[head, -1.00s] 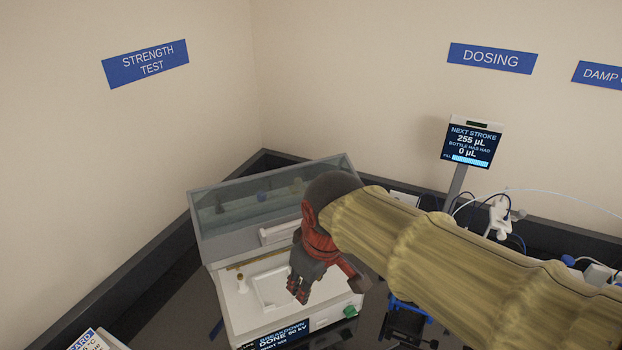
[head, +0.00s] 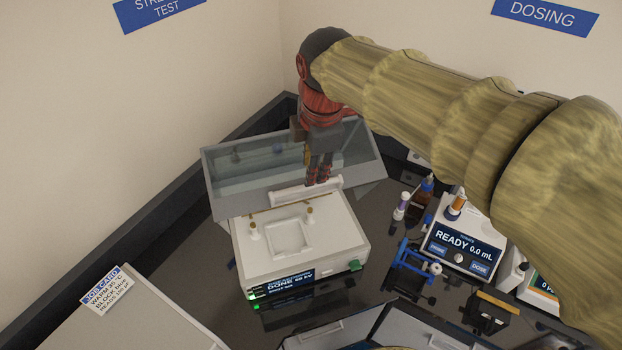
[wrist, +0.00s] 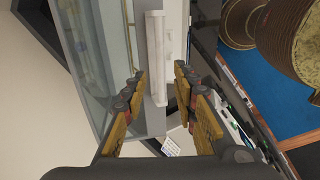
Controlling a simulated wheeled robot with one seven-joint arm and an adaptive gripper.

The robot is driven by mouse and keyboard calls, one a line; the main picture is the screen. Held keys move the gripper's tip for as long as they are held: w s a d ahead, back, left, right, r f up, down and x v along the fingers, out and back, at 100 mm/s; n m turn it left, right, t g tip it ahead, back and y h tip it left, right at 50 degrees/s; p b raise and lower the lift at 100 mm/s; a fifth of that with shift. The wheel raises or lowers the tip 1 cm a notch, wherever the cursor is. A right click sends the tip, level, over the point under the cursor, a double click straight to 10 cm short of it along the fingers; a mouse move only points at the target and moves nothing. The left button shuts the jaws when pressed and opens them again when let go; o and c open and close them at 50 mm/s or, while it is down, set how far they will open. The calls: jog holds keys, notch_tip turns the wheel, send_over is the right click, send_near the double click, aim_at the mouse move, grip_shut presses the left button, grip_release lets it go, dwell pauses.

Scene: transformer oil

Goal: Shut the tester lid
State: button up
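The tester (head: 335,232) is a white box with a screen and a green button on its front. Its clear, grey-framed lid (head: 235,175) is open and leans back behind the white top. A white handle bar (head: 290,194) runs along the lid's lower front edge. My gripper (head: 319,178) points down at the lid, right of its middle, by the handle. In the wrist view my gripper (wrist: 160,75) has its fingers apart, with the white handle (wrist: 156,50) ahead and roughly between them. I cannot tell whether they touch it. The lid glass (wrist: 93,50) fills the left there.
A dosing unit (head: 462,245) with a screen, a brown bottle (head: 420,190) and a blue stand (head: 410,265) are right of the tester. A job card (head: 104,287) is on a pale box at lower left. Walls close off the back and left.

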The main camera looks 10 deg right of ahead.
aim_at(310, 188)
jog(key=shift+p+x, duration=0.6)
jog(key=shift+x, duration=2.9)
jog(key=shift+c, duration=0.6)
grip_shut()
